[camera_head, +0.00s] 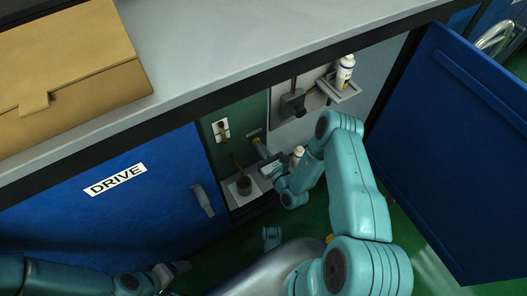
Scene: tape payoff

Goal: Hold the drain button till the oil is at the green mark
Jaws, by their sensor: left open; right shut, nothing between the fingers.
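The open bay in the cabinet shows a dark green panel (240,122) with a small pale plate with fittings (222,128) at its upper left. A small fitting with a yellowish end (257,143) sits below a tiny label. I cannot tell which part is the drain button, and no oil level or green mark is readable. My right gripper (271,169) is shut and empty inside the bay, just below that fitting; I cannot tell whether it touches anything. My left gripper (181,268) is open, low in front of the blue DRIVE door (130,205), away from the bay.
A white bottle (345,72) stands on a small shelf at upper right; a smaller one (297,155) is beside my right arm. An open blue door (455,150) bounds the right. A cardboard box (70,75) lies on top.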

